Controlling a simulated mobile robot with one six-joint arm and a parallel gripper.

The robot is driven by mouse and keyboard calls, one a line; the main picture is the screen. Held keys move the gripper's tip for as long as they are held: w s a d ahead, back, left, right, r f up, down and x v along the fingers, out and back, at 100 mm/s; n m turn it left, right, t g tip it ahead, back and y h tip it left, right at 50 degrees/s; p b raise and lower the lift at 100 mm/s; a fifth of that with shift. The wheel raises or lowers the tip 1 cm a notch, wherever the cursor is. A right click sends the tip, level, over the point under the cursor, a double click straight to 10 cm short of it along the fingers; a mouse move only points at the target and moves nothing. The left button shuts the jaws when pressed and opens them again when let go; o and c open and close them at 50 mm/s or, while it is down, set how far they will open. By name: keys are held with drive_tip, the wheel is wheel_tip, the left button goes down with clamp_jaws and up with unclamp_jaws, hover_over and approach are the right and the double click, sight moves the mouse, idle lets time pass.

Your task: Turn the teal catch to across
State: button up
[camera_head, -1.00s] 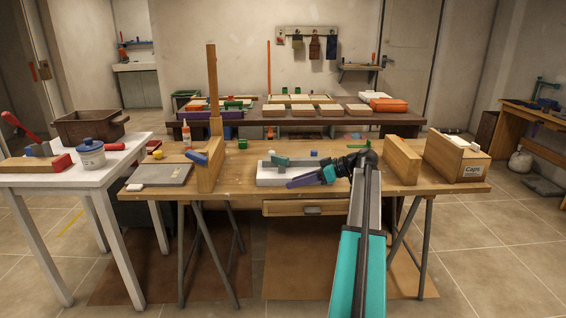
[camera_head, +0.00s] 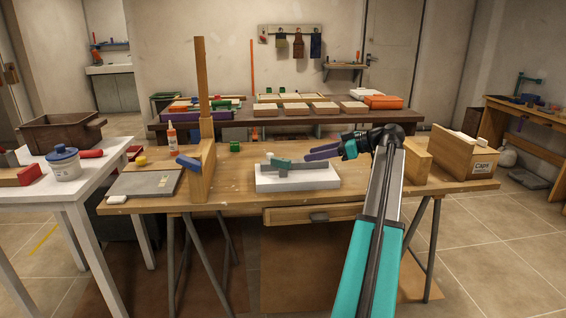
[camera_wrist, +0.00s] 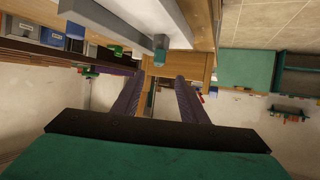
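The teal catch (camera_head: 283,163) sits on top of a white block (camera_head: 300,182) on the workbench, beside a small grey piece (camera_head: 269,156). It lies roughly along the block's length, pointing right in the head view. My gripper (camera_head: 308,154) has purple fingers and hangs just right of the catch, a little above the block, apart from it. In the wrist view my gripper (camera_wrist: 158,82) has its two fingers spread with nothing between them. A grey post (camera_wrist: 160,42) with a teal part shows ahead of them, too small to identify for certain.
A wooden upright (camera_head: 201,110) with a blue handle (camera_head: 189,163) stands left of the block. A wooden box marked Caps (camera_head: 468,160) stands at the bench's right end. A grey slab (camera_head: 145,183) lies at the left. Bench top around the white block's front is clear.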

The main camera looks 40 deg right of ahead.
sight(288, 160)
drive_tip(key=shift+d, duration=0.1)
drive_tip(key=b+x, duration=0.2)
drive_tip(key=x, duration=1.1)
drive_tip(key=shift+w+f, duration=0.15)
drive_tip(key=shift+w, duration=0.05)
drive_tip(key=shift+c, duration=0.4)
clamp_jaws()
